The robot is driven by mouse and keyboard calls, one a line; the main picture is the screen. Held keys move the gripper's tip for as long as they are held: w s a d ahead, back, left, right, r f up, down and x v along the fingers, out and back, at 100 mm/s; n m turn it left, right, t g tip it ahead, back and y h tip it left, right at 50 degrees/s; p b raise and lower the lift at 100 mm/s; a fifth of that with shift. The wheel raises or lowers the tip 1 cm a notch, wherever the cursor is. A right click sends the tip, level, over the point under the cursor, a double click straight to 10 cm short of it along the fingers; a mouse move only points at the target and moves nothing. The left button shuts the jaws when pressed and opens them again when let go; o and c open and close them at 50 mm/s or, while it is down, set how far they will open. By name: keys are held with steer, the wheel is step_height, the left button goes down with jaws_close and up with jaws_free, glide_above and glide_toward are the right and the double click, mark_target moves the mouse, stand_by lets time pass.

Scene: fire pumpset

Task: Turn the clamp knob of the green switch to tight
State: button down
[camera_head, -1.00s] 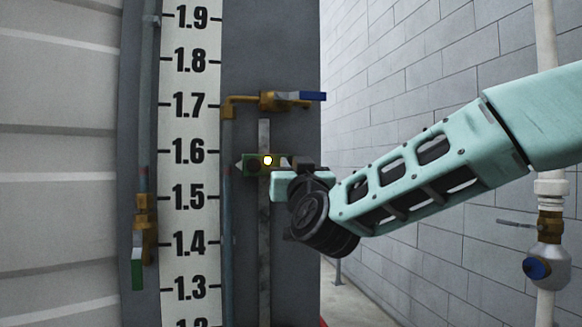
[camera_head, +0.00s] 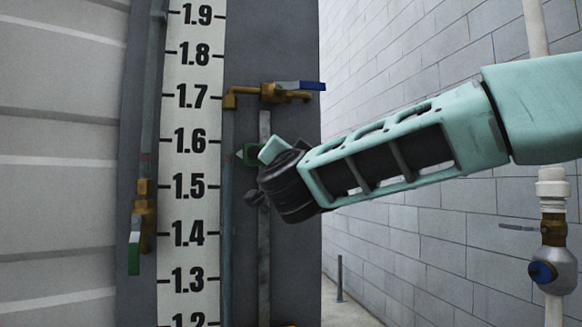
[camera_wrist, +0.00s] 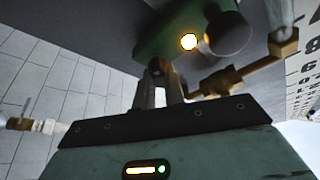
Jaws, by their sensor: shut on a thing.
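The green switch (camera_head: 250,155) is on the vertical rail beside the measuring scale, mostly hidden behind my gripper in the head view. In the wrist view its green body (camera_wrist: 178,25) shows at the top, with a lit yellow lamp (camera_wrist: 188,41) and a dark round part (camera_wrist: 228,35) beside it. My gripper (camera_wrist: 160,85) has its fingers together at the small dark clamp knob (camera_wrist: 157,66) under the switch, shut on it. In the head view my gripper (camera_head: 270,152) is tilted and its fingertips are hidden. The knob's tightness cannot be told.
A brass valve with a blue handle (camera_head: 312,86) is just above the switch. A brass valve with a green handle (camera_head: 134,252) hangs left of the scale (camera_head: 190,165). A white pipe with a valve (camera_head: 553,235) stands at the right before the block wall (camera_head: 400,125).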

steer(key=m+g+h, duration=0.1)
steer(key=m, duration=0.3)
steer(key=m+g+h, duration=0.1)
steer(key=m, duration=0.3)
steer(key=m+g+h, duration=0.1)
steer(key=m, duration=0.3)
steer(key=shift+r+g+b, duration=0.1)
steer(key=shift+g+b, duration=0.2)
steer(key=shift+m, duration=0.3)
steer(key=c, duration=1.5)
jaws_free()
steer(key=s+b, duration=0.1)
steer(key=s, duration=0.4)
steer(key=s+a+b, duration=0.1)
steer(key=s+b, duration=0.1)
steer(key=s, duration=0.4)
steer(key=s+a+b, duration=0.1)
steer(key=s+b, duration=0.1)
steer(key=s, duration=0.4)
steer(key=shift+s, duration=0.2)
